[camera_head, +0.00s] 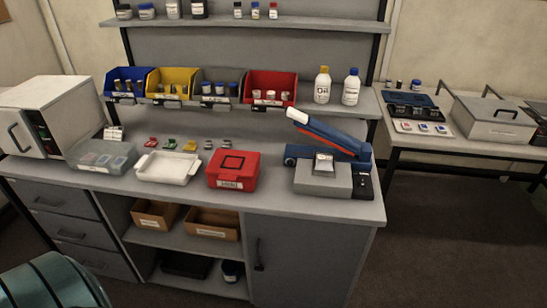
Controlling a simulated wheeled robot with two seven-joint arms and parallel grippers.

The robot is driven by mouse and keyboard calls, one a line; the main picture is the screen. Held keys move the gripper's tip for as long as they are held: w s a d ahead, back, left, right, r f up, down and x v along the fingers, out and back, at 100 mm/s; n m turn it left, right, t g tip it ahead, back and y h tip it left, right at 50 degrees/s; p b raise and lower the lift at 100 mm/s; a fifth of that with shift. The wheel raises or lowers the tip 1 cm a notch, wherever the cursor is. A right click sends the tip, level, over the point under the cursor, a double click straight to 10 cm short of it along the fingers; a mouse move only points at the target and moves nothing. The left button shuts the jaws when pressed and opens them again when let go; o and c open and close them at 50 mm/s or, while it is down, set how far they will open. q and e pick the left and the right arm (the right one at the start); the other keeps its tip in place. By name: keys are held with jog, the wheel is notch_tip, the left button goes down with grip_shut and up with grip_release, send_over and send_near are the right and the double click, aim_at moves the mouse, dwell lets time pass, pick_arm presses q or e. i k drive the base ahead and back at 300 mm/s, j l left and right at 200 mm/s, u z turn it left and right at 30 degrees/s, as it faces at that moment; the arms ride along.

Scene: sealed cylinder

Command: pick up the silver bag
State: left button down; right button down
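A small shiny silver bag (324,163) lies on the grey block (322,179) in front of the blue sealer-like device (340,150), at the right part of the bench. The device's long white-and-blue arm (322,126) is raised and slants up to the left. Two smaller silver pieces (208,145) lie on the bench left of it, behind the red box. Neither of my grippers shows in the head view. A teal rounded part at the lower left corner looks like my own body.
A red box (232,170), white tray (168,167) and clear container (106,156) stand left of the device. Colored bins (271,86) and white bottles (322,85) fill the shelf above. A narrow bare strip of bench (275,203) runs along the front edge.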

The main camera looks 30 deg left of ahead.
aim_at(324, 162)
jog(key=u, duration=0.7)
jog(key=i+j+z, duration=0.25)
jog(key=j, duration=0.2)
jog(key=j+z, duration=0.2)
jog(key=j, duration=0.3)
jog(key=i+j+z, duration=0.25)
jog(key=j, duration=0.3)
jog(key=j+z, duration=0.2)
jog(key=j, duration=0.3)
